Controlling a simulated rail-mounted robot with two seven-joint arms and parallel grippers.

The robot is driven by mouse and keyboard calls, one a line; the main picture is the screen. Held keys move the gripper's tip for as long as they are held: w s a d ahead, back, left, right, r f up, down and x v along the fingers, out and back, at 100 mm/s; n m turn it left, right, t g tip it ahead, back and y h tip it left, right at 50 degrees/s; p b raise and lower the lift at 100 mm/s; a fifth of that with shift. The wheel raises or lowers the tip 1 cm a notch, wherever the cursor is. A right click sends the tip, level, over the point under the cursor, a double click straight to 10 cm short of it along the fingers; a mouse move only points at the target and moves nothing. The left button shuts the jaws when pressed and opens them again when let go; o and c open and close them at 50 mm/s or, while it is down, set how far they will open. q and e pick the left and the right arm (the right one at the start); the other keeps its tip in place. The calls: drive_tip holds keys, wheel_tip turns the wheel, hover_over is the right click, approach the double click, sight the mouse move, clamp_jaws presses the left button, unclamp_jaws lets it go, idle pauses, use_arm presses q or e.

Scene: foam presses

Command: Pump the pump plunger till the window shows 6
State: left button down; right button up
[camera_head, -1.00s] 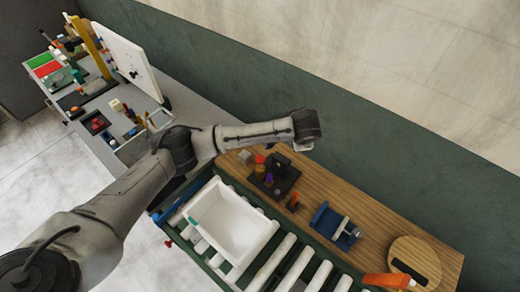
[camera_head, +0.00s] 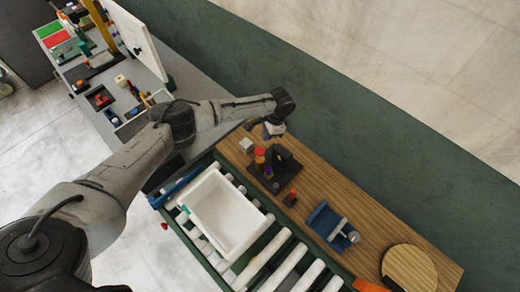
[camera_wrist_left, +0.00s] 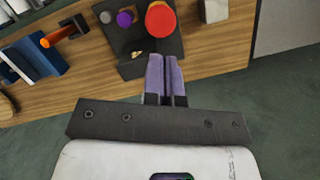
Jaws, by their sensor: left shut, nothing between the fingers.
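A dark base (camera_head: 262,184) on the wooden bench carries a red-orange cylinder (camera_head: 260,155), a small purple knob (camera_head: 268,172) and a black upright block (camera_head: 284,158). In the left wrist view the red round top (camera_wrist_left: 160,20), the purple knob (camera_wrist_left: 125,18) and a small grey knob (camera_wrist_left: 106,17) stand on the dark base (camera_wrist_left: 140,42). I cannot tell for sure which is the plunger, and no window number is readable. My left gripper (camera_head: 268,134) is shut and empty beyond the base, on the wall side; its fingers (camera_wrist_left: 164,58) point towards the base. My right gripper is not in view.
A light grey cube (camera_head: 246,145) sits beside the base. A small orange-topped item (camera_head: 291,197), a blue fixture (camera_head: 325,222) and a round wooden board (camera_head: 410,268) are farther along the bench. A white bin (camera_head: 225,212) rests on rollers. The green wall (camera_head: 350,150) is close behind.

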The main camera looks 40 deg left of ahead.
sight(261, 150)
use_arm(q)
drive_tip(key=shift+f, duration=0.15)
drive_tip(key=b+x, duration=0.6)
drive_tip(key=shift+s+f, duration=0.1)
drive_tip(key=shift+f, duration=0.25)
drive_tip(key=shift+f, duration=0.1)
idle(0.4)
